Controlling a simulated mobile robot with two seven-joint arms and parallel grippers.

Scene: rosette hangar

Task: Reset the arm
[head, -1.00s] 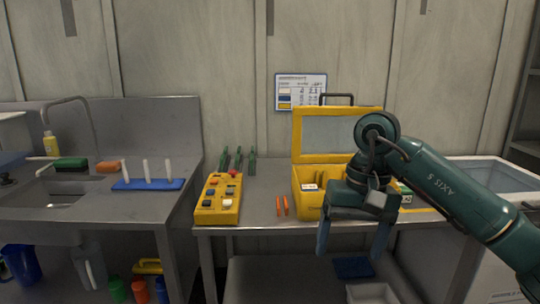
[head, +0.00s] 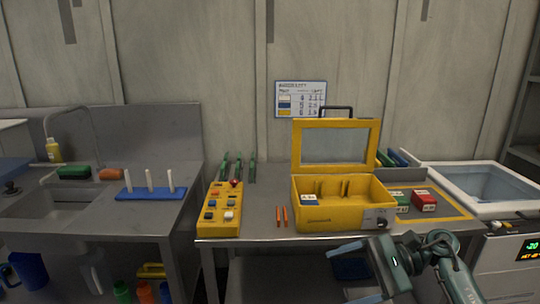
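My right arm comes in at the bottom right of the head view. Its dark green gripper (head: 358,273) is low in front of the bench's front edge, turned to the left. Its two fingers are spread apart, with nothing seen between them. My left gripper is not in view.
On the bench (head: 262,218) stand an open yellow case (head: 330,216), a yellow button box (head: 222,222), two orange sticks (head: 280,216) and red and green blocks (head: 423,200). A blue peg board (head: 150,191) is left, a white-rimmed bin (head: 480,184) right. The bench front is clear.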

